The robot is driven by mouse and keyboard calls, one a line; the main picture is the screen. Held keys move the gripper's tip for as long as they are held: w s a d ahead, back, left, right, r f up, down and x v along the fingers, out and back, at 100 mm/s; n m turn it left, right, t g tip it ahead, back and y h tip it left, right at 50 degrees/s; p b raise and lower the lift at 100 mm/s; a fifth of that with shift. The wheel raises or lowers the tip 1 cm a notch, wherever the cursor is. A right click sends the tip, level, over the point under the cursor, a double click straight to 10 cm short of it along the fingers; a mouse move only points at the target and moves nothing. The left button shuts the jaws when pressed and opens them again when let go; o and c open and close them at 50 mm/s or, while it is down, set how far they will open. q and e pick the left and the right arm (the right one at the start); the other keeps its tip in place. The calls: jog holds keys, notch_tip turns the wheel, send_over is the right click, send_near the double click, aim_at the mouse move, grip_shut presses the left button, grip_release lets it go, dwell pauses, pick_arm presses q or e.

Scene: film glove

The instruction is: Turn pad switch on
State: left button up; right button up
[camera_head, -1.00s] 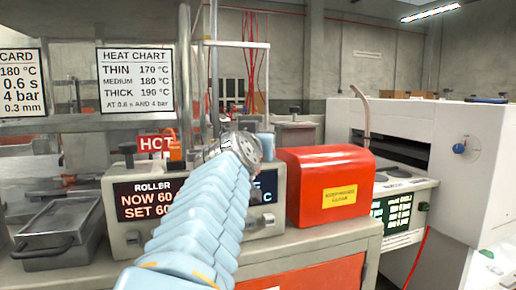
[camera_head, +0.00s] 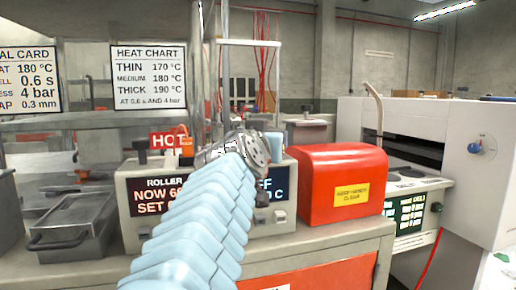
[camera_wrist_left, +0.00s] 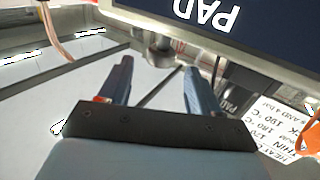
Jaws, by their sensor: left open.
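The control console (camera_head: 137,222) has a roller display (camera_head: 160,196) on its left and a second display (camera_head: 283,187) on its right, partly hidden by my arm; "FF" and "0 C" show there. Small pale controls (camera_head: 280,216) sit below it. In the left wrist view a dark panel lettered PAD (camera_wrist_left: 212,12) appears upside down. A round metallic knob-like part (camera_wrist_left: 158,52) lies just beyond and between my left gripper's fingertips (camera_wrist_left: 158,65). The fingers are apart with nothing between them. In the head view my wrist hides this gripper. My right gripper is out of view.
A red box (camera_head: 340,170) stands right of the console. A metal tray (camera_head: 72,235) lies to the left. A HOT sign (camera_head: 168,140) and upright posts rise behind the console. A large white machine (camera_head: 490,180) is at far right.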

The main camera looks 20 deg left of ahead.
pick_arm(q)
jog(key=s+b, duration=0.1)
jog(key=s, duration=0.9)
jog(key=shift+s+d, duration=0.25)
jog(key=shift+d, duration=0.1)
